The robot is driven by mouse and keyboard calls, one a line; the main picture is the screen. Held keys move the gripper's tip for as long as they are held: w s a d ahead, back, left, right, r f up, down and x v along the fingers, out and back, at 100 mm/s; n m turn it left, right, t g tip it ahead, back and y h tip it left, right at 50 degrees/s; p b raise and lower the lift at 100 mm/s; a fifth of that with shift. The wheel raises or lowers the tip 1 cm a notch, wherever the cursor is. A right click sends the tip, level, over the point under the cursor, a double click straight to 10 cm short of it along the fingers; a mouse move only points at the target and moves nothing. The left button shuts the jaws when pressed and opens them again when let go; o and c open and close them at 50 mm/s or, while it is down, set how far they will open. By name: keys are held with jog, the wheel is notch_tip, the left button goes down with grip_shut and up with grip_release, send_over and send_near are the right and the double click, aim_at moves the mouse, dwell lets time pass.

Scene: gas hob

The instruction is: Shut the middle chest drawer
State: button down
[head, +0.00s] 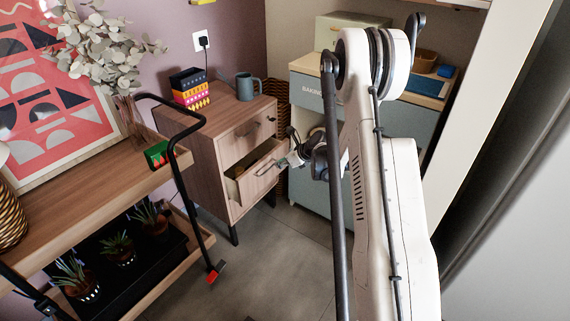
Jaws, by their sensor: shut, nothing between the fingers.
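The wooden chest (200,172) stands against the purple wall, left of the centre of the head view. Its middle drawer (262,182) is pulled out, and its inside shows partly as a dark opening with something yellowish in it. The top drawer (240,138) is flush with the chest. My gripper (283,163) is shut and empty at the right end of the open drawer's front. It overlaps that front edge in the picture; I cannot tell whether it touches. The drawer's handle is small and partly hidden near my gripper.
A blue mug (245,87) and colourful boxes (190,90) stand on the chest. A wooden trolley (120,170) with a black handle and plants is at the left. A blue-grey cabinet (310,125) stands behind my arm. Grey floor (270,255) in front is clear.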

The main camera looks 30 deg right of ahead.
aim_at(262, 164)
jog(key=w+f, duration=0.1)
jog(key=w+a+f+b, duration=0.1)
jog(key=w, duration=0.1)
jog(key=w+a+b, duration=0.1)
jog(key=w, duration=0.1)
jog(key=shift+w+a+f, duration=0.15)
jog(key=shift+a+f, duration=0.05)
jog(key=shift+f, duration=0.2)
jog(key=shift+w+a+r, duration=0.1)
jog(key=shift+w+a, duration=0.05)
jog(key=shift+w, duration=0.35)
